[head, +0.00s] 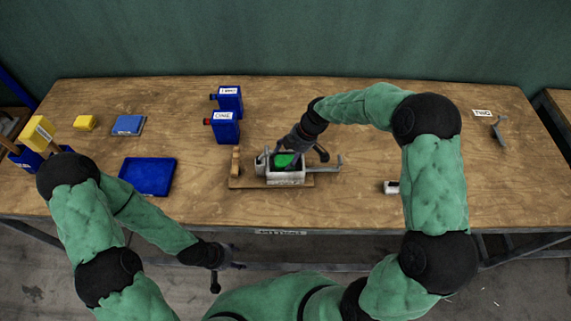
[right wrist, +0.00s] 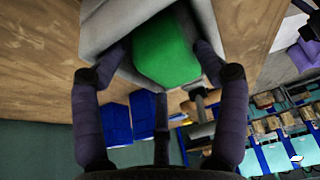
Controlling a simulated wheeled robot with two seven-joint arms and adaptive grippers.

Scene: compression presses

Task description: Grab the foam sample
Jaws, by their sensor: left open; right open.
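The foam sample (head: 284,160) is a green block. It sits in a light grey press (head: 286,177) on a wooden board near the middle of the table. In the head view my right gripper (head: 284,153) reaches the press from above. My left gripper (head: 222,268) is open and empty, in front of the table's edge.
A small white item (head: 391,187) lies right of the press. The table's right part is mostly clear.

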